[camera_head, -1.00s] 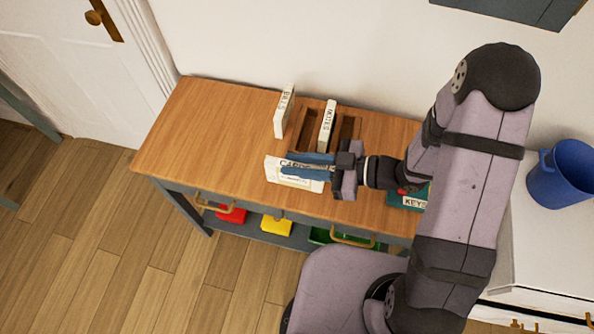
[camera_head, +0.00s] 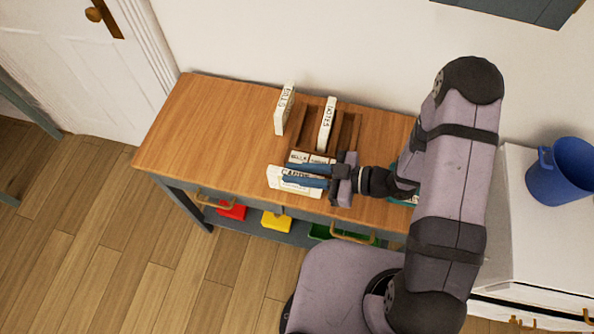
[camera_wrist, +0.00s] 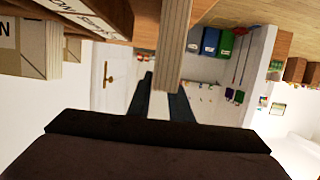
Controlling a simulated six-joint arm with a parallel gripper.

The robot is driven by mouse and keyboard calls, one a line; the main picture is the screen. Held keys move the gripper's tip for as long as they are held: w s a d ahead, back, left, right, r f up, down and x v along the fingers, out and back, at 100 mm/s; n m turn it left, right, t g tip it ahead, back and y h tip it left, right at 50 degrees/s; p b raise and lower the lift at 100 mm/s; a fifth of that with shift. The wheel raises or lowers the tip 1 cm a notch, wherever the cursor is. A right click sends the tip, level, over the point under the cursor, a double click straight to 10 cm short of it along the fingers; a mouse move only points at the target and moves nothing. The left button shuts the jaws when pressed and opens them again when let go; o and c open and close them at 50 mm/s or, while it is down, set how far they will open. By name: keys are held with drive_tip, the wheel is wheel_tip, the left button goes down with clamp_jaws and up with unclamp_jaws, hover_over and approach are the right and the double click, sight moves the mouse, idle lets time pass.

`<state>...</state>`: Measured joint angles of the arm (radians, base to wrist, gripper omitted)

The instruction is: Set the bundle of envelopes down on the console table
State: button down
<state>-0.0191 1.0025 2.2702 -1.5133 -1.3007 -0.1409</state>
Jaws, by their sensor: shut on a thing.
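My gripper (camera_head: 287,172) is shut on a white bundle of envelopes (camera_head: 291,189) with a partly covered label that seems to read CARDS. One blue finger lies on each side of it. In the wrist view the bundle (camera_wrist: 173,55) shows edge-on as a pale, layered strip between the fingers. The bundle is over the front part of the wooden console table (camera_head: 205,125); I cannot tell whether its lower edge touches the top.
Just behind the bundle stands a brown sorter (camera_head: 350,128). The table's left part is clear. Red (camera_head: 232,210) and yellow (camera_head: 276,222) bins sit below. A blue bucket (camera_head: 562,175) stands at right.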

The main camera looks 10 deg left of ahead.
drive_tip(key=shift+f, duration=0.1)
drive_tip(key=shift+f, duration=0.15)
drive_tip(key=c, duration=1.6)
unclamp_jaws()
drive_tip(key=shift+r, duration=0.3)
drive_tip(key=shift+d+r, duration=0.1)
drive_tip(key=shift+d, duration=0.55)
drive_tip(key=b+v, duration=0.3)
drive_tip(key=v, duration=0.7)
drive_tip(key=shift+d+r, duration=0.1)
drive_tip(key=shift+d, duration=0.25)
